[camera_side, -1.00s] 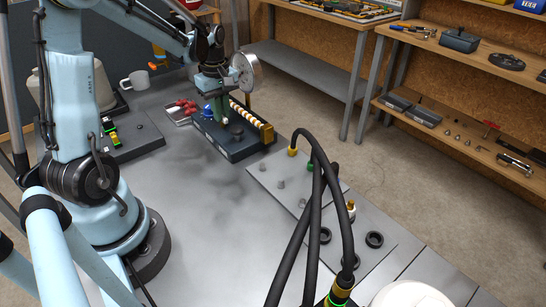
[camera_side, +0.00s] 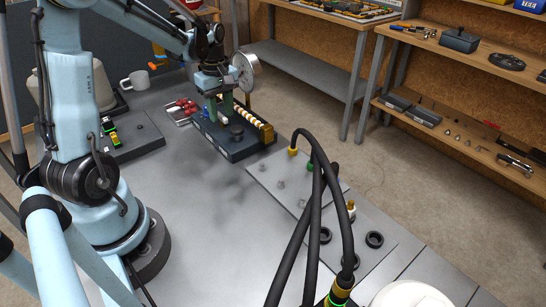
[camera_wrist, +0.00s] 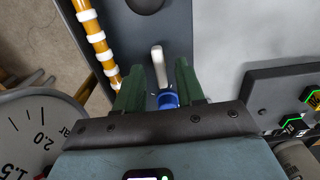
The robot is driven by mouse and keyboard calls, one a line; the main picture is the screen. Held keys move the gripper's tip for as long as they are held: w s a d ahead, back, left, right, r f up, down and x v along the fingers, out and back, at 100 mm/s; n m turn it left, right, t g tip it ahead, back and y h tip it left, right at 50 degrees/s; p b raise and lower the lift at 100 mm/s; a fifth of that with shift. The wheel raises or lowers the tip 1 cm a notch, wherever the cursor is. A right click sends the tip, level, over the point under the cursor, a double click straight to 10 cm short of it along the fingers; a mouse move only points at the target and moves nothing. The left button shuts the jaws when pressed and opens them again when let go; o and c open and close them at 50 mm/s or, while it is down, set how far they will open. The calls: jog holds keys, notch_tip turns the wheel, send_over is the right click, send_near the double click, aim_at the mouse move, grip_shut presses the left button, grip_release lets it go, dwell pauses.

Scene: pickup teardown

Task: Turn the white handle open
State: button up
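The white handle (camera_wrist: 158,66) shows in the wrist view as a short pale lever on a blue valve body (camera_wrist: 168,100). It points away from the wrist, nearly in line with my fingers. My gripper (camera_wrist: 158,76) has two green fingers, open, one on each side of the handle with gaps visible. Nothing is held. In the side view my gripper (camera_side: 220,117) points down over the dark valve block (camera_side: 236,153). The blue valve body (camera_side: 204,113) shows just left of the fingers there; I cannot make out the white handle in that view.
A yellow-and-white banded pipe (camera_wrist: 97,38) runs close beside the fingers. A black knob (camera_side: 237,131) sits on the block. Red parts (camera_side: 182,106) lie to the left.

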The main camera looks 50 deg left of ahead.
aim_at(221, 115)
notch_tip(221, 115, up, 12)
jog(key=shift+f, duration=0.15)
dwell(0.4)
jog(key=s+d+f+m+t, duration=0.2)
jog(key=d+m+t, duration=0.1)
jog(key=d+m, duration=0.6)
jog(key=s+d+f+m+t, duration=0.2)
jog(key=d+m+t, duration=0.2)
jog(key=d+m, duration=0.5)
jog(key=shift+d, duration=1.05)
